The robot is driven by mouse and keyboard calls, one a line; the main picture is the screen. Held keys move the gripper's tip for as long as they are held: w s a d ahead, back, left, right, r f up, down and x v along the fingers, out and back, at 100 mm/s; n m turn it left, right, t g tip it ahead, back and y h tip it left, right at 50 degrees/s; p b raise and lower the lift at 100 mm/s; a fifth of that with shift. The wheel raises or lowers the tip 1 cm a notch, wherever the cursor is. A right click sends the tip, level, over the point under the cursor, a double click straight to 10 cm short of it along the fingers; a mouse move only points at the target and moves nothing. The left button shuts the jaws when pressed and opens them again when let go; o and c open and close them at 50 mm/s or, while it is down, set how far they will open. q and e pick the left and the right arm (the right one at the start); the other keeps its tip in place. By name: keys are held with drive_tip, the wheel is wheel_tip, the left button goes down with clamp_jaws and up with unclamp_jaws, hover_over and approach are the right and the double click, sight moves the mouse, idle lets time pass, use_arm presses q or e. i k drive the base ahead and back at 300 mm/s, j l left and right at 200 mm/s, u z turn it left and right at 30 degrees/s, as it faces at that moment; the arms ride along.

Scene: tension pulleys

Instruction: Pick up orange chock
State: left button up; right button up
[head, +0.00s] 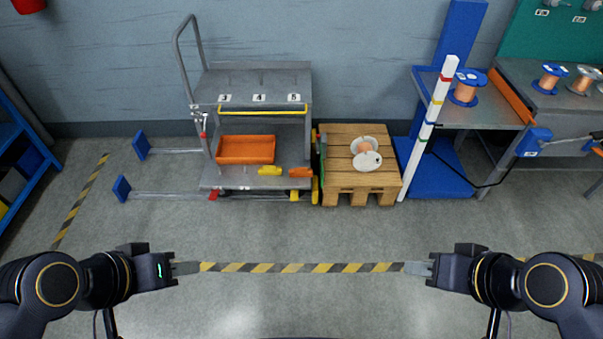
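The small orange chock (300,172) lies at the right front of the cart's lower shelf (232,182), right of a yellow chock (270,170). My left gripper (190,268) is over the floor at the lower left, well in front of the cart and apart from the chock. My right gripper (416,268) is over the floor at the lower right, also far from the chock. Nothing shows in either gripper. Their fingers are too small to tell whether they are open or shut.
The grey cart (260,78) carries an orange tray (245,149) on its lower shelf. A wooden pallet (340,178) with a white spool (367,161) stands right of it. A white banded post (428,125) is further right. The floor in front is clear.

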sight(299, 172)
drive_tip(key=l+u, duration=0.1)
drive_tip(key=u, duration=0.35)
drive_tip(key=i+l+u, duration=0.1)
drive_tip(key=u, duration=0.3)
drive_tip(key=l+u, duration=0.15)
drive_tip(key=u, duration=0.3)
drive_tip(key=i+l+u, duration=0.1)
drive_tip(key=l+u, duration=0.25)
drive_tip(key=l, duration=0.45)
drive_tip(key=l+u, duration=0.35)
drive_tip(key=l, duration=0.45)
drive_tip(key=k+l+u, duration=0.15)
drive_tip(key=l+u, duration=0.2)
drive_tip(key=l, duration=0.4)
drive_tip(key=k+l, duration=0.1)
drive_tip(key=l, duration=0.45)
drive_tip(key=k+l, duration=0.1)
drive_tip(key=l, duration=0.4)
drive_tip(key=k+l, duration=0.1)
drive_tip(key=l, duration=0.45)
